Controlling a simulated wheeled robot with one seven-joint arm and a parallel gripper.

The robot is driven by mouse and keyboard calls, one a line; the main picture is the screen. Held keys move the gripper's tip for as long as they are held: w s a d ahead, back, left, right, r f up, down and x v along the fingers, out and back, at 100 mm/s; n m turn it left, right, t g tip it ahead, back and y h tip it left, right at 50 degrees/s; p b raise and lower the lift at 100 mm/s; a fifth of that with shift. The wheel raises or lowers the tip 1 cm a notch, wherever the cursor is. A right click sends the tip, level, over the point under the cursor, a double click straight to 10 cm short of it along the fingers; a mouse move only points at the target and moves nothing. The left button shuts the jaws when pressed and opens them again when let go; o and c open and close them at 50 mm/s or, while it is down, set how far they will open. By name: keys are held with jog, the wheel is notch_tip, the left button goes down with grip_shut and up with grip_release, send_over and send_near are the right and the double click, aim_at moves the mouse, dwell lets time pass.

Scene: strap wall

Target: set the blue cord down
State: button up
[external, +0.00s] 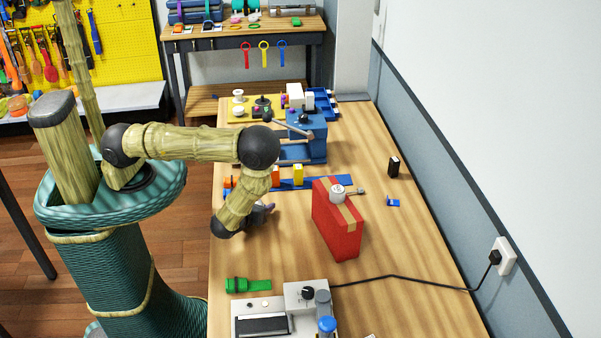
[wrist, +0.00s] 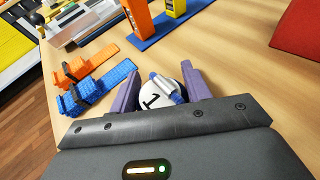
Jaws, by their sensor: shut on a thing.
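My gripper (wrist: 160,84) has its two purple fingers around a small blue-and-white bundle (wrist: 168,88), which I take to be the blue cord. A white round piece marked "1" (wrist: 151,99) shows with it between the fingers. The fingers partly hide both. In the external view my gripper (external: 264,211) is low over the left part of the wooden table, left of the red box; the cord cannot be made out there. Whether the bundle touches the table is not clear.
A blue strap (wrist: 95,91) and an orange strap (wrist: 92,64) lie left of my gripper. A blue rack (wrist: 172,32) with upright orange and yellow pieces stands beyond. The red box (external: 334,226) stands to the right. A green strap (external: 248,285) and grey machine (external: 303,292) are nearer the camera.

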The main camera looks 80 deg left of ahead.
jog(key=shift+f, duration=0.15)
jog(key=shift+f, duration=0.2)
jog(key=o, duration=1)
jog(key=shift+r, duration=0.1)
jog(key=shift+c, duration=0.2)
